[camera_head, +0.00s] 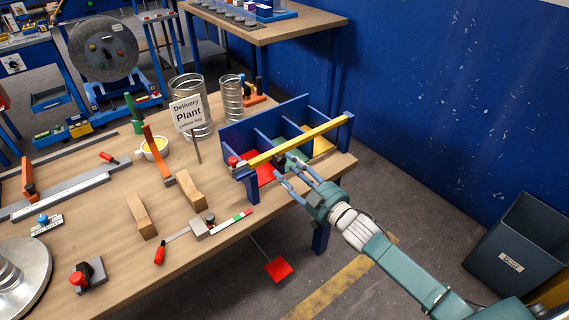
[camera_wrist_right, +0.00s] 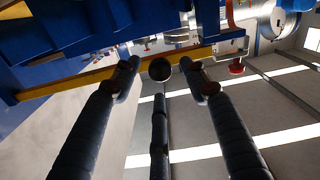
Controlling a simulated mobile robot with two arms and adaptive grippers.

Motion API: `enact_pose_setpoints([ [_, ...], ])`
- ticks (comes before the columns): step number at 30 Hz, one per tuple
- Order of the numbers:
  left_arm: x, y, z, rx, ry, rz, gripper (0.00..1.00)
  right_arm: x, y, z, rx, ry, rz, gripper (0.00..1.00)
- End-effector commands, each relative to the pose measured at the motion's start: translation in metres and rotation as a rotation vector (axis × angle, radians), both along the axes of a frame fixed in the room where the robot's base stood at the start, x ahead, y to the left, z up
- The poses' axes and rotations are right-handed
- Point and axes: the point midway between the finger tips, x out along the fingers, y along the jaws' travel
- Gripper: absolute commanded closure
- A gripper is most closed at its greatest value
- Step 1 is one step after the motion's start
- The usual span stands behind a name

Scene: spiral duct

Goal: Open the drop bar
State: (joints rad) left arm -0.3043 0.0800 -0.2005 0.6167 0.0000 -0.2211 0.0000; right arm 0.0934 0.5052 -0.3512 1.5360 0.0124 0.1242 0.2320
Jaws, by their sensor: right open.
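The drop bar is a long yellow bar (camera_head: 318,132) lying across the front of a blue divided rack (camera_head: 239,134). A dark round knob (camera_wrist_right: 160,69) appears on or close to the bar in the right wrist view. A red knob (camera_head: 233,161) sits at the bar's left end, also visible in the wrist view (camera_wrist_right: 236,68). My right gripper (camera_head: 286,168) is open and empty in front of the bar, left of its middle. In the wrist view its spread fingers (camera_wrist_right: 160,75) flank the dark knob; I cannot tell whether they touch it. My left gripper is not in view.
The rack's compartments have red, green and yellow floors. A Delivery Plant sign (camera_head: 187,112) and metal spiral ducts (camera_head: 231,98) stand left of and behind the rack. A red tag (camera_head: 278,269) hangs off the table's front edge. A dark bin (camera_head: 517,247) stands at right.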

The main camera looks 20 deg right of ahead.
Motion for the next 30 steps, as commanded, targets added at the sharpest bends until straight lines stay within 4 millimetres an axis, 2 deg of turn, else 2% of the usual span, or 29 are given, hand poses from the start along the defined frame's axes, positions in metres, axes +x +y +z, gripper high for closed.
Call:
enact_pose_setpoints([
  [1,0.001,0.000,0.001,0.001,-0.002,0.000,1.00,0.008,0.003,0.001,-0.001,-0.001,-0.001,0.56],
  [6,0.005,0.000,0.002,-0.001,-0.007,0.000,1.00,0.023,0.008,0.000,-0.001,-0.001,-0.001,0.56],
  [16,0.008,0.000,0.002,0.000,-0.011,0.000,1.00,0.027,0.010,0.000,-0.001,0.001,0.000,0.56],
  [17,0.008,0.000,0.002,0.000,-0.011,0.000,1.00,0.027,0.010,-0.001,-0.001,0.001,0.000,0.58],
  [23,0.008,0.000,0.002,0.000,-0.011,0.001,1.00,0.027,0.010,-0.001,-0.001,0.001,0.000,0.97],
  [24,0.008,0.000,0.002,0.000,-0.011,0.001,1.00,0.027,0.010,-0.001,-0.001,0.001,0.000,1.00],
  [30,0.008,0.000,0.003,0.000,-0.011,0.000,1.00,0.027,0.009,0.000,0.001,0.002,-0.001,1.00],
])
